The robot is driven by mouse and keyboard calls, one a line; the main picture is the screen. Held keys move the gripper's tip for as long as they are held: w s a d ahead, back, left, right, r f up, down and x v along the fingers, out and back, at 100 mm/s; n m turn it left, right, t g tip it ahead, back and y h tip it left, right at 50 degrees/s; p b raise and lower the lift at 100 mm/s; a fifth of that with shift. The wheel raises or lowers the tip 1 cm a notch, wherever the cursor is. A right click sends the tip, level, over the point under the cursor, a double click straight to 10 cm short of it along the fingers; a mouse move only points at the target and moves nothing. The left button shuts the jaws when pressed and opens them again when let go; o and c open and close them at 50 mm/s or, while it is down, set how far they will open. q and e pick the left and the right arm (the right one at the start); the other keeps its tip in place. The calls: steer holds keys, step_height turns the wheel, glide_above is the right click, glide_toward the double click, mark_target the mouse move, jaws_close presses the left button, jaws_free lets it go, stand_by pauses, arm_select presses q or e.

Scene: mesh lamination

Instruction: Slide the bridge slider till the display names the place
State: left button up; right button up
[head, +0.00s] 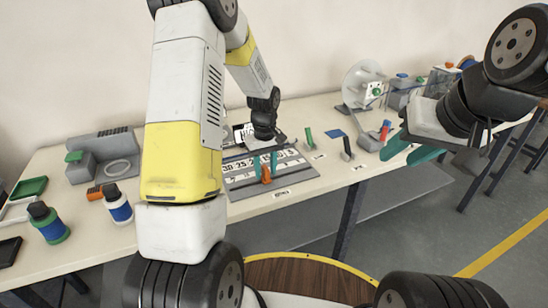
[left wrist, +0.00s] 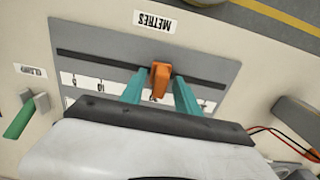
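The bridge slider is an orange knob (head: 266,175) on a slotted grey board (head: 240,187) with a row of printed numbers, on the table. The left wrist view shows the knob (left wrist: 160,78) at the dark slot. My left gripper (head: 265,166) points down over it, one teal finger on each side. Narrow gaps show between fingers and knob, so it looks open around it. A white display (head: 243,130) with dark marks stands behind the board, partly hidden by my left arm; I cannot read it. My right gripper (head: 410,152) is open and empty, off to the right.
Green (head: 308,138) and dark (head: 347,146) levers stand right of the board. Two bottles (head: 48,222), a green tray (head: 28,188) and a grey fixture (head: 103,155) lie left. A METRES label (left wrist: 156,22) is at the board's front. A white reel (head: 362,85) stands at the back right.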

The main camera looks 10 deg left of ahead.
arm_select(q)
steer(key=shift+c, duration=0.2)
jaws_close()
stand_by(1.3)
